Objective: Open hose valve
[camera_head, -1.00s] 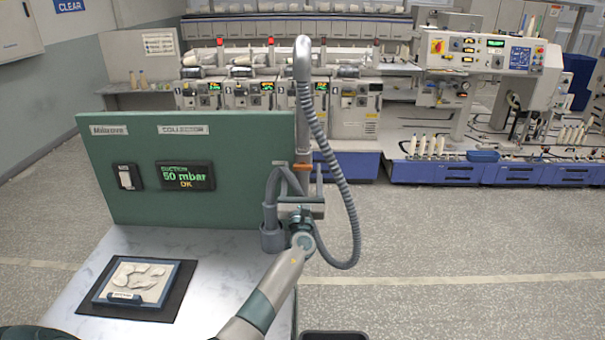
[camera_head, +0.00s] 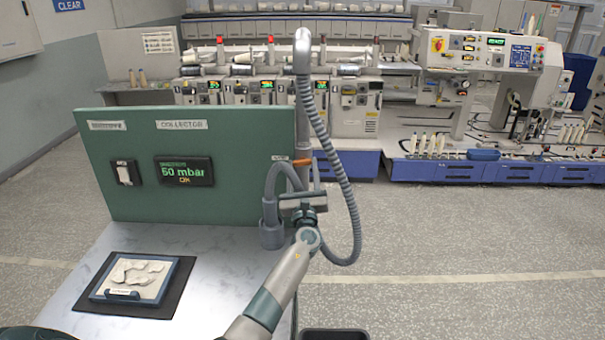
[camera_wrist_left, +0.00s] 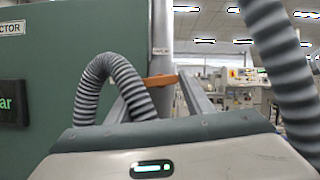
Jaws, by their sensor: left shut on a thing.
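The orange valve handle (camera_head: 302,161) sits on the grey vertical pipe at the right edge of the green collector panel (camera_head: 230,205). My left gripper (camera_head: 305,176) reaches up to it from below and is shut on it. In the left wrist view the orange handle (camera_wrist_left: 161,80) lies between the tips of my left gripper (camera_wrist_left: 166,84). The grey ribbed hose (camera_head: 345,195) loops down beside the pipe. My right gripper is not in view.
A blue-edged tray (camera_head: 96,297) with pale scraps lies on a dark mat on the light tabletop (camera_head: 225,262). A white switch (camera_head: 125,173) is on the panel. The ribbed hose (camera_wrist_left: 280,60) passes close to the gripper's right side. Winding machines stand behind, across open floor.

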